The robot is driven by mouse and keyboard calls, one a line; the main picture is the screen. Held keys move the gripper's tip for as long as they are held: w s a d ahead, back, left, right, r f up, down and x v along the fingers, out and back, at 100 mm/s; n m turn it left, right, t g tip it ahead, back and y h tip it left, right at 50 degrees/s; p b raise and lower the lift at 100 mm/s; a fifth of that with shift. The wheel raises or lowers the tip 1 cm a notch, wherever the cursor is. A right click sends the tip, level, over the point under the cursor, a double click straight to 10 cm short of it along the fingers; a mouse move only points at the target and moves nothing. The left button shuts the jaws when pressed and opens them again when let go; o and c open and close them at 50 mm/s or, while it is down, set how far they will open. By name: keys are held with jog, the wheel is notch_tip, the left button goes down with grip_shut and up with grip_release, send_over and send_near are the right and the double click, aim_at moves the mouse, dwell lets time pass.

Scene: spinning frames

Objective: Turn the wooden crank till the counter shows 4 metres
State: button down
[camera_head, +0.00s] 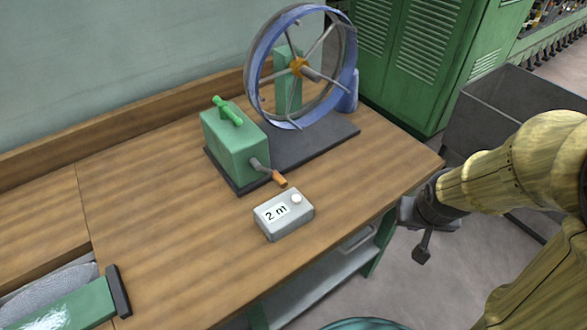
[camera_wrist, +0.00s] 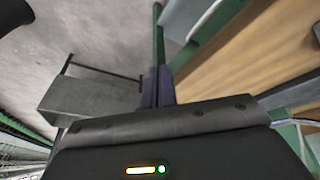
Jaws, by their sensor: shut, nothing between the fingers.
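The wooden crank handle (camera_head: 279,180) is a short orange-brown grip on a grey metal arm. It sticks out from the front right of a green box (camera_head: 235,148) on the workbench, pointing down and right. The counter (camera_head: 284,214) is a small grey box with a white display reading 2 m and a round white knob, in front of the crank. My gripper (camera_head: 422,252) hangs off the bench's right side, well apart from the crank. In the wrist view its fingers (camera_wrist: 158,88) are together, with nothing between them.
A blue-rimmed spoked wheel (camera_head: 353,75) stands behind the green box on a dark base plate (camera_head: 330,142). A green cabinet (camera_head: 415,65) and a grey bin (camera_head: 505,120) stand to the right. The wooden bench top (camera_head: 150,180) is clear left of the box.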

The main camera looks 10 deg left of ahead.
jog(key=w+a+r+n+t+y+p, duration=0.2)
jog(key=w+a+r+p, duration=0.15)
jog(key=w, duration=0.25)
jog(key=w+a+r+n+t+y+p, duration=0.1)
jog(key=w+a+r+y+p, duration=0.1)
jog(key=w+a, duration=0.35)
jog(key=s+a+r+n+g+y+p, duration=0.2)
jog(key=a+r+n+g+y+p, duration=0.1)
jog(key=a+g+y+p, duration=0.2)
jog(key=a+y, duration=0.2)
jog(key=a, duration=0.2)
jog(key=shift+s+a+y, duration=0.3)
jog(key=shift+s+a, duration=0.05)
jog(key=shift+s, duration=0.05)
jog(key=shift+s+a+r, duration=0.1)
send_near(281, 176)
jog(key=w+a, duration=0.3)
jog(key=shift+s+a+f+b, duration=0.15)
jog(key=shift+s+a+f, duration=0.15)
jog(key=shift+f, duration=0.25)
jog(key=shift+s+a+f+b, duration=0.1)
jog(key=shift+s+a+f, duration=0.25)
jog(key=shift+f, duration=0.2)
jog(key=shift+s+a+f+b, duration=0.15)
jog(key=shift+s+a+f, duration=0.15)
jog(key=shift+f, duration=0.25)
jog(key=shift+w, duration=0.1)
